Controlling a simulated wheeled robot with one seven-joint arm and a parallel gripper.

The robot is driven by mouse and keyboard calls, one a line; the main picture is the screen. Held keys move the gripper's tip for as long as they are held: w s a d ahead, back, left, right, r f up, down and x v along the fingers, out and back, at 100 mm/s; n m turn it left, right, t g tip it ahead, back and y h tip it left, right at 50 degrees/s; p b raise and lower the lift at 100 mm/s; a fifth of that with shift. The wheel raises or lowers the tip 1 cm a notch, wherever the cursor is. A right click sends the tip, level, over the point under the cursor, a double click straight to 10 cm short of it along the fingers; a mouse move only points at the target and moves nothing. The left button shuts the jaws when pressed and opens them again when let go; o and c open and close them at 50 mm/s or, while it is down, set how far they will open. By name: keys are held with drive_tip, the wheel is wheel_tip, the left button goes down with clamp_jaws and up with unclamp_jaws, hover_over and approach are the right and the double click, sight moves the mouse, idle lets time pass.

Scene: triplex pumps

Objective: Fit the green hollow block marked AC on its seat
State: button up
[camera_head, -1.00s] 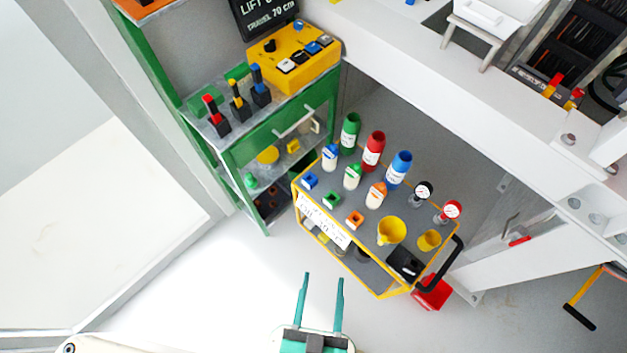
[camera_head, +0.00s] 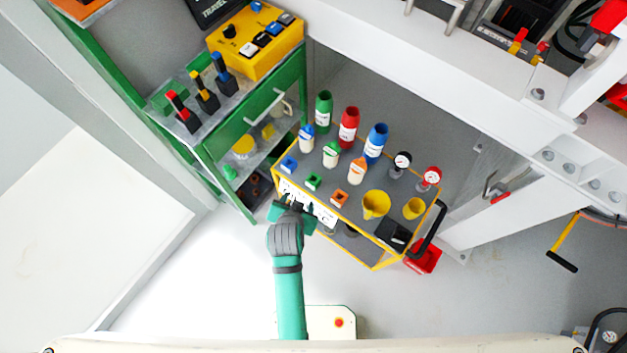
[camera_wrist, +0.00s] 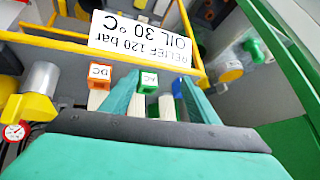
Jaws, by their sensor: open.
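The green hollow block (camera_head: 313,181) stands on the grey top of the yellow-framed trolley, between a blue block (camera_head: 288,164) and an orange block (camera_head: 340,197). In the wrist view the green block (camera_wrist: 148,83) shows its white AC label upside down. My gripper (camera_head: 293,212) is at the trolley's front edge, just short of the green block. In the wrist view its two teal fingers (camera_wrist: 160,76) are apart, and the green block appears in the gap between them, nearer the left finger. Nothing is held. I cannot make out the block's seat.
Several bottles (camera_head: 349,127), two gauges (camera_head: 431,176), a yellow funnel (camera_head: 375,204) and a yellow cup (camera_head: 413,208) crowd the trolley. A white sign (camera_wrist: 140,40) hangs on its front edge. A green cabinet (camera_head: 236,150) stands left; a white beam (camera_head: 430,75) runs behind.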

sight(314, 179)
drive_tip(key=w+d+m+g, duration=0.1)
drive_tip(key=w, duration=0.1)
drive_tip(key=w+d+m+g+h, duration=0.1)
drive_tip(key=w, duration=0.2)
drive_tip(key=w+d+g+h, duration=0.1)
drive_tip(key=w, duration=0.2)
drive_tip(key=shift+d+r+m+g, duration=0.2)
drive_tip(key=shift+r+m+g, duration=0.05)
drive_tip(key=shift+m+g, duration=0.15)
drive_tip(key=shift+x, duration=3.25)
drive_tip(key=shift+c, duration=0.3)
drive_tip(key=c, duration=1.2)
drive_tip(key=shift+r, duration=0.1)
